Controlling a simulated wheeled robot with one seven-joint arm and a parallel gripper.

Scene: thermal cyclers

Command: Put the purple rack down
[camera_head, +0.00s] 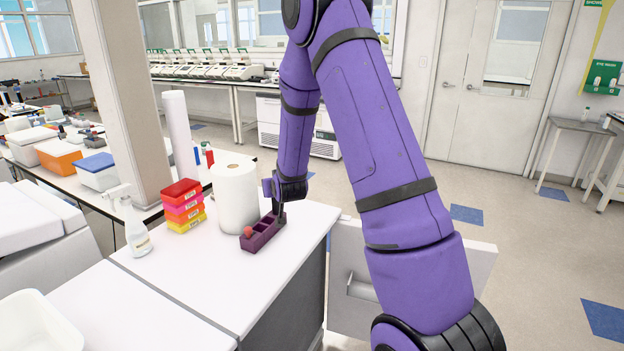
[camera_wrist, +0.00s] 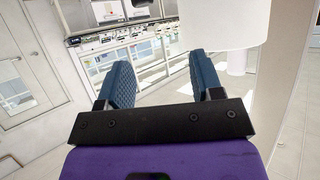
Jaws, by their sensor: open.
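The purple rack (camera_head: 258,236) sits on the white bench top near its right edge, in front of the paper roll. It is a long block with square openings and a red-orange item at its near left end. My gripper (camera_head: 278,213) is at the far right end of the rack, pointing down; whether it touches the rack I cannot tell. In the wrist view my gripper (camera_wrist: 163,78) is open, with two blue-padded fingers apart and nothing visible between them. The rack does not show in the wrist view.
A white paper roll (camera_head: 236,197) stands just behind the rack. Stacked coloured boxes (camera_head: 184,206) and a spray bottle (camera_head: 136,230) stand to the left. The front of the bench top (camera_head: 190,285) is clear. A pillar rises behind the bench.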

